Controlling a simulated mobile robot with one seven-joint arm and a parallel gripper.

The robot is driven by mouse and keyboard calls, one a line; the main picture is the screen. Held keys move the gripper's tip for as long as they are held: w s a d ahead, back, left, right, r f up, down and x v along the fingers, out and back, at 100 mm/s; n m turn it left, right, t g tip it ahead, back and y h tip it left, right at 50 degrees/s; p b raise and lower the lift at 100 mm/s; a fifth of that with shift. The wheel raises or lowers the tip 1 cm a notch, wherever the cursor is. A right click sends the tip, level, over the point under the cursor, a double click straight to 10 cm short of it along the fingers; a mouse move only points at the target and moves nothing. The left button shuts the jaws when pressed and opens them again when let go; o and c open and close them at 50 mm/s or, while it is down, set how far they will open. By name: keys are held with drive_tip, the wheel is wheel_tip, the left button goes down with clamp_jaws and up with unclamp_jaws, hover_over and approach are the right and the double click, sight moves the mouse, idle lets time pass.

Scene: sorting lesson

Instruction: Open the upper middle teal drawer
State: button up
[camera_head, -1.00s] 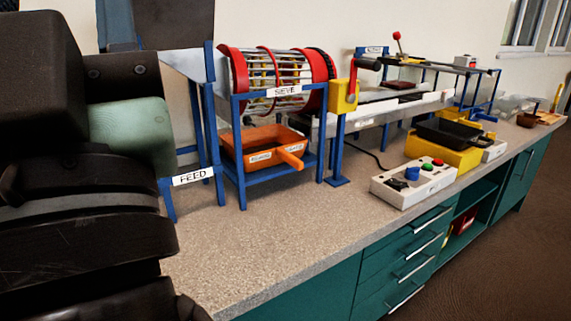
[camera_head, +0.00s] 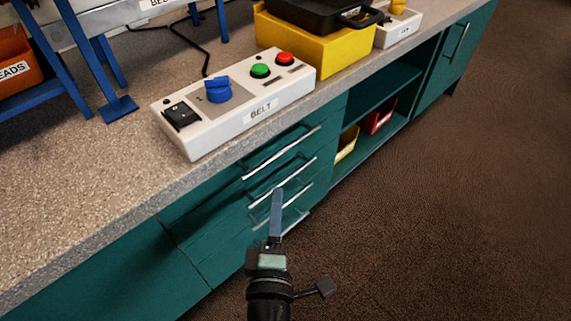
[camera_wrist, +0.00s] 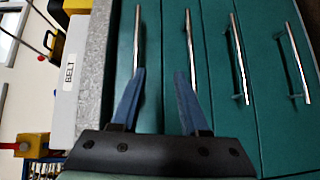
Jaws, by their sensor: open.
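The teal drawer stack has several bar handles one above another. The upper middle drawer's silver handle (camera_head: 300,170) is second from the top and also shows in the wrist view (camera_wrist: 189,35), where the drawers run left to right from top to bottom. The upper middle drawer front (camera_wrist: 174,30) looks closed. My gripper (camera_head: 278,192) is in front of the stack, with one blue finger hiding part of the lower handles. In the wrist view my gripper (camera_wrist: 161,71) is open and empty; its left finger overlaps the top handle (camera_wrist: 137,40), its right finger the upper middle handle's near end. Contact cannot be told.
The counter edge (camera_head: 225,160) overhangs the drawers, with the white BELT control box (camera_head: 240,100) on top. Open shelves with a red bin (camera_head: 378,115) and a yellow bin (camera_head: 346,144) lie right of the stack. The brown floor (camera_head: 440,220) in front is clear.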

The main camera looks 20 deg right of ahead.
drive_tip(key=n, duration=0.2)
approach(285, 179)
drive_tip(key=v, duration=0.3)
drive_tip(key=shift+g, duration=0.4)
drive_tip(key=x, duration=1.3)
drive_tip(key=shift+w+r+b, duration=0.1)
drive_tip(key=shift+b, duration=0.3)
drive_tip(key=shift+a, duration=0.1)
clamp_jaws()
